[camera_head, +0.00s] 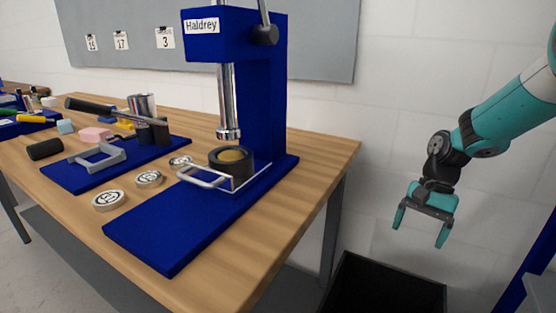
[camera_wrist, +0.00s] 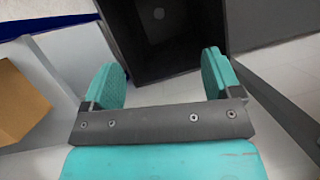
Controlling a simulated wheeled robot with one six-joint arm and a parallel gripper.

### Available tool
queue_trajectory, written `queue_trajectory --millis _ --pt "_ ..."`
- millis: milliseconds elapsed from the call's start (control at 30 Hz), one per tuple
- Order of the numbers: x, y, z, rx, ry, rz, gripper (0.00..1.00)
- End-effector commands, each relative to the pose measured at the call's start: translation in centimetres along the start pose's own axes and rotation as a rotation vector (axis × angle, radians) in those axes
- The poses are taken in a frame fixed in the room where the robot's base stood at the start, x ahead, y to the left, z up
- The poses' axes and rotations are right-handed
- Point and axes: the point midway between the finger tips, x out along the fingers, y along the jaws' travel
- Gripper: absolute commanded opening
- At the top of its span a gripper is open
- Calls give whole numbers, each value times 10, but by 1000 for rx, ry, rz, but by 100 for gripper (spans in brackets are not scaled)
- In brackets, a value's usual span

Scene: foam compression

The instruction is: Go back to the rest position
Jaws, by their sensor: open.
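My gripper (camera_head: 420,228) hangs at the right in the head view, clear of the table and pointing down above a black bin. Its two teal fingers are spread apart with nothing between them. The wrist view also shows my gripper (camera_wrist: 166,80) open and empty, with the dark bin (camera_wrist: 165,35) below and beyond the fingers. The bin (camera_head: 385,285) stands on the floor to the right of the table in the head view.
A wooden table (camera_head: 290,215) bears a blue press (camera_head: 265,95) marked "Haldrey", with a black ring holder (camera_head: 231,162) under its ram. Round weights (camera_head: 108,200) and foam blocks (camera_head: 95,134) lie to its left. The space between table and arm is free.

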Motion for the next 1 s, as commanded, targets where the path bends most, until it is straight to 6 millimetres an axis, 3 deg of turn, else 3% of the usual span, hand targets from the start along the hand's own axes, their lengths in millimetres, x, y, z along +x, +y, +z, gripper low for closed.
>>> queue_trajectory --millis 100,200,300,500,700,800,1000 --pt "-21 -24 66 -258 56 -17 84" --pt "-30 -35 133 -528 103 -34 84" --pt "-32 -35 189 -762 143 -49 84" --pt "-25 -17 268 -1118 201 -76 84" --pt "-12 9 324 -1411 249 -102 84" --pt "-44 5 332 -1397 244 -100 84" --pt "-88 2 348 -1393 244 -99 84"
